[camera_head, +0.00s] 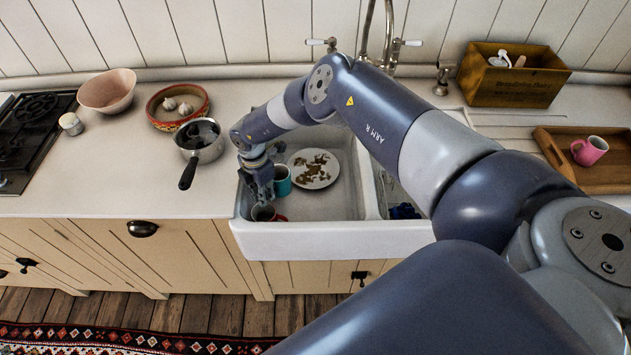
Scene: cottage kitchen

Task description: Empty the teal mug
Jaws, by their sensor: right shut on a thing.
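The teal mug (283,182) is in the left part of the white sink (348,226), its open top facing up. My right gripper (265,192) points down at the left side of the mug and is shut on it. The gripper hides that side of the mug, so the exact grip and any handle there do not show. What is inside the mug is too dark to tell. My left gripper is not in view.
A second mug (263,214) with some red beside it is in the sink below my gripper. A plate with brown scraps (331,174) lies right of the teal mug. A saucepan (201,142) stands on the counter left of the sink. The tap (389,30) rises behind.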

